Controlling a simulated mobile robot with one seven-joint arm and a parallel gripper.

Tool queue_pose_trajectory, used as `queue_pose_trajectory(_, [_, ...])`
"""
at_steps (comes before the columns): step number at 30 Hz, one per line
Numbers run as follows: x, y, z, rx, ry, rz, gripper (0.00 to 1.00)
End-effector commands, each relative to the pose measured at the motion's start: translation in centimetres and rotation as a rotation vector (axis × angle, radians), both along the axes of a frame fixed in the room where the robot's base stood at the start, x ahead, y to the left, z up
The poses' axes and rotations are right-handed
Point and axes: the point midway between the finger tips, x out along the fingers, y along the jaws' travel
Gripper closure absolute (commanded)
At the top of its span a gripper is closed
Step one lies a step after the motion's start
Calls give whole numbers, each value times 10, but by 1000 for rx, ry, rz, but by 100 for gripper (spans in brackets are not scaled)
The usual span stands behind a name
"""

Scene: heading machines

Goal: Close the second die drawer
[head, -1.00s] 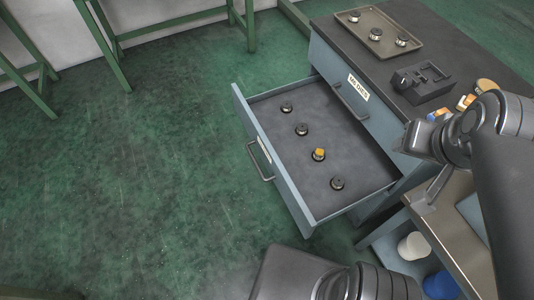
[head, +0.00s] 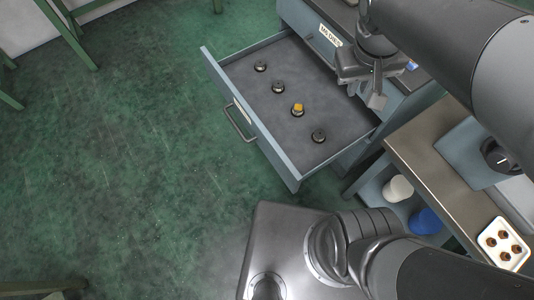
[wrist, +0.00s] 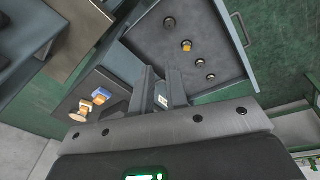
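The second die drawer (head: 252,122) is pulled far out of the blue-grey cabinet in the head view, below a closed top drawer labelled like "M6 DIES" (head: 330,36). Its front carries a bar handle (head: 238,122) on the left outer side. Several small round dies lie inside, one with a yellow-orange top (head: 298,108). In the wrist view the drawer (wrist: 188,38) is at upper centre, its handle (wrist: 241,28) at upper right. My gripper (head: 365,93) is over the drawer's right rear part, near the cabinet face, away from the handle. Its fingers (wrist: 161,78) are apart and empty.
Green floor (head: 120,160) lies open left of the drawer. Colored items (wrist: 92,103) sit on the cabinet top.

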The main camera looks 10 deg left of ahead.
Motion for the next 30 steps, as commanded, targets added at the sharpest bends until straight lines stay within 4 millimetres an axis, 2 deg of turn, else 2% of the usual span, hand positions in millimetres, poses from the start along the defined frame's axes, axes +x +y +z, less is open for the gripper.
queue_pose_trajectory(5, [13, 32, -28, -115, 142, 155, 100])
queue_pose_trajectory(15, [23, 96, -84, -373, 355, 436, 100])
queue_pose_trajectory(23, [16, 147, -134, -606, 481, 647, 100])
queue_pose_trajectory(30, [-2, 191, -185, -847, 562, 834, 100])
